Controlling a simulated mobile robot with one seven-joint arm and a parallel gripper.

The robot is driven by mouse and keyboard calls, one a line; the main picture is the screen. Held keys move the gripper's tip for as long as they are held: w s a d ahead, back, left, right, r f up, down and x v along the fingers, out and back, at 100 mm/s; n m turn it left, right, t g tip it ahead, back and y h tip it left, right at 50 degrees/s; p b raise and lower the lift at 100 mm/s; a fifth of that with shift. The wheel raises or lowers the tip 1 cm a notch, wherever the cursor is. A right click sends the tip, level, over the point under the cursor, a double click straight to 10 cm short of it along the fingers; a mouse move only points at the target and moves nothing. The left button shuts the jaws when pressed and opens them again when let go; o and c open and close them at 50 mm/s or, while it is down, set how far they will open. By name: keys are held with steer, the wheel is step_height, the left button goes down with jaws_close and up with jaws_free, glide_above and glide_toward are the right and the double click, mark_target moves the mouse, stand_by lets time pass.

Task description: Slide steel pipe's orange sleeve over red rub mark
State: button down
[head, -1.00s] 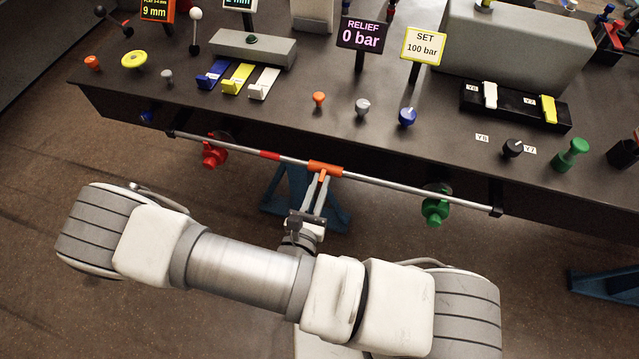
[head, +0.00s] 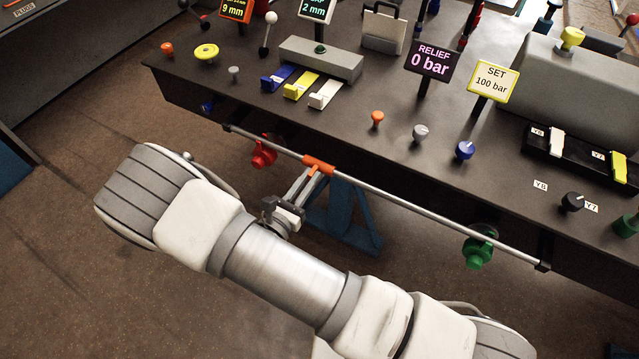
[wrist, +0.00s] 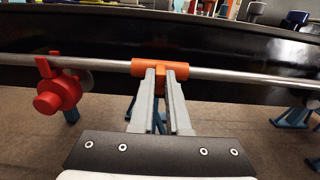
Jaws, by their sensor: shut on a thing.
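The steel pipe (head: 420,212) runs along the front side of the dark bench, held at both ends; it also crosses the wrist view (wrist: 235,74). The orange sleeve (head: 318,164) sits around the pipe, left of its middle. In the wrist view the sleeve (wrist: 150,67) has a small orange tab pointing down between my fingers. My gripper (wrist: 160,88) is shut on that tab; it also shows below the sleeve in the head view (head: 314,180). No red rub mark shows on the bare pipe; the sleeve covers the stretch where it was seen.
A red valve knob (head: 263,152) hangs close to the pipe, left of the sleeve. A green knob (head: 479,248) is near the pipe's right end. A blue stand (head: 345,220) is under the bench. Levers, knobs and signs stand on the bench top (head: 330,120).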

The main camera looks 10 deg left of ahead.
steer(key=c, duration=0.9)
jaws_free()
steer(key=v, duration=1.7)
steer(key=shift+s, duration=0.25)
